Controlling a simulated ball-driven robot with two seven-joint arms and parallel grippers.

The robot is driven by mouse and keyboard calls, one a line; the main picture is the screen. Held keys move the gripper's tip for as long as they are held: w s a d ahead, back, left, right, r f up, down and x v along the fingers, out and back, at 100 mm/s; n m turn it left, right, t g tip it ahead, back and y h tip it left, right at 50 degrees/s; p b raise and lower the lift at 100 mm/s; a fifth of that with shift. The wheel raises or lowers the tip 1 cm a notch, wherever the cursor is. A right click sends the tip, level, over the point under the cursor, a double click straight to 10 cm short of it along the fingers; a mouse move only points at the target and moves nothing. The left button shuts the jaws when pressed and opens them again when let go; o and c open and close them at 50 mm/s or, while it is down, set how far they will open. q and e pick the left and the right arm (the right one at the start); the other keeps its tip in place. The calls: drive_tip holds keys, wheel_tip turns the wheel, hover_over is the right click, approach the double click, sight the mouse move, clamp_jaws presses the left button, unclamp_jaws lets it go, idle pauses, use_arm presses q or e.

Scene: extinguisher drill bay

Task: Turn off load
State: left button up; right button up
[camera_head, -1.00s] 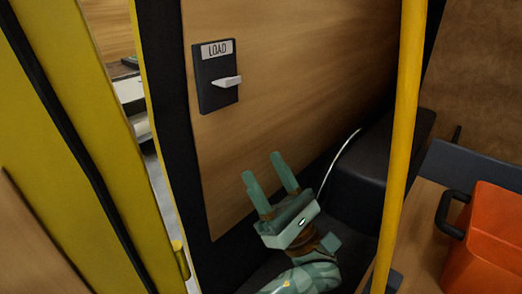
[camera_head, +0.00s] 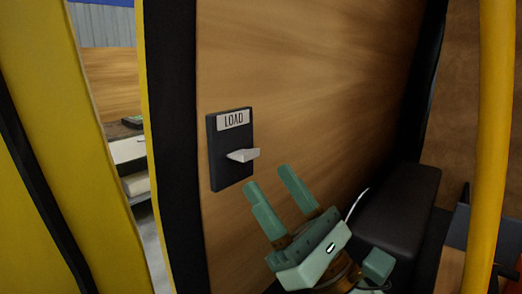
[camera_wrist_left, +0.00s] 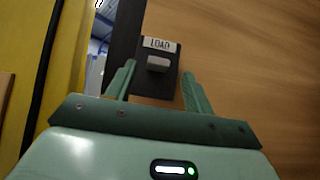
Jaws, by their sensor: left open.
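The load switch (camera_head: 229,150) is a dark plate with a white "LOAD" label on the wooden wall panel. Its pale lever (camera_head: 243,155) sticks out from the plate, pointing to the right in the head view. My left gripper (camera_head: 272,188) is open and empty, just below and to the right of the switch, apart from it in the head view. In the left wrist view the switch plate (camera_wrist_left: 154,84) and its lever (camera_wrist_left: 158,64) appear between the two open fingers, beyond the tips. My right gripper is not in view.
A yellow post (camera_head: 492,150) stands at the right. A yellow door frame (camera_head: 50,170) with a black edge is at the left, with a gap onto another room. A dark padded block (camera_head: 395,215) lies at the lower right. The wood panel (camera_head: 320,90) right of the switch is clear.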

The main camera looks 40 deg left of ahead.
sight(242, 138)
use_arm(q)
drive_tip(key=shift+g, duration=0.3)
drive_tip(key=x, duration=0.6)
drive_tip(key=shift+a+r+p, duration=0.1)
drive_tip(key=shift+a+p, duration=0.05)
drive_tip(key=shift+p, duration=0.2)
